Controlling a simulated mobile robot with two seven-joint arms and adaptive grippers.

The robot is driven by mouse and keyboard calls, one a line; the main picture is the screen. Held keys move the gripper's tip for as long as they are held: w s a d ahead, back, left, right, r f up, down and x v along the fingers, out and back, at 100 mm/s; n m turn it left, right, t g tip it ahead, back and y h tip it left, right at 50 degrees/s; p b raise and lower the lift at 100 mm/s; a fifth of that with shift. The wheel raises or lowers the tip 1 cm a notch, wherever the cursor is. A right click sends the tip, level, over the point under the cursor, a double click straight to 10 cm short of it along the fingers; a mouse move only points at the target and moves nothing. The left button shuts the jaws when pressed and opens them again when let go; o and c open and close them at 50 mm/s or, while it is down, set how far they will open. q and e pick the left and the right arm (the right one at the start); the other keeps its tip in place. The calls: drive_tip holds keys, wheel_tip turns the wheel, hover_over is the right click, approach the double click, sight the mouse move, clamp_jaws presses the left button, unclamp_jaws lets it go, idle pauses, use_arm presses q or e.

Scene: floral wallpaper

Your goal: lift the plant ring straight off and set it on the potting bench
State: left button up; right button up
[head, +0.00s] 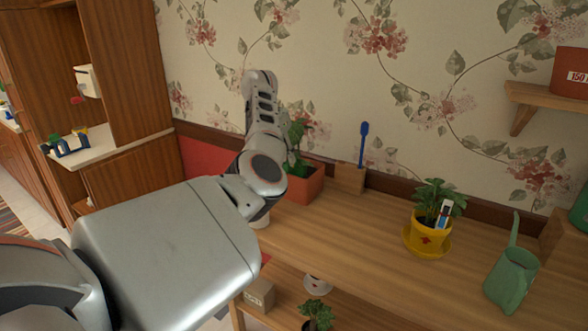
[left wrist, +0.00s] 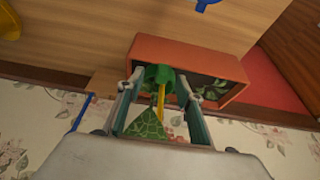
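In the head view my left gripper (head: 262,85) is raised over the orange planter box (head: 304,184) at the back of the potting bench (head: 345,235). The left wrist view shows its two fingers (left wrist: 163,82) spread apart, with the planter box (left wrist: 185,55) beyond them. Between the fingers show a green leafy piece (left wrist: 158,74), a thin yellow piece (left wrist: 161,100) and a patterned green leaf (left wrist: 148,126). I see no finger clearly closed on them. I cannot pick out the plant ring with certainty. My right gripper is out of view.
A yellow pot (head: 425,236) with a plant stands on the bench's right half, beside a green watering can (head: 512,278). A wooden block (head: 349,178) with a blue-handled tool (head: 363,143) stands right of the planter. The bench's middle is clear.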

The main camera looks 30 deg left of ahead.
use_arm(q)
drive_tip(key=x, duration=0.5)
drive_tip(key=shift+w+a+f, duration=0.15)
drive_tip(key=shift+a+f, duration=0.2)
clamp_jaws()
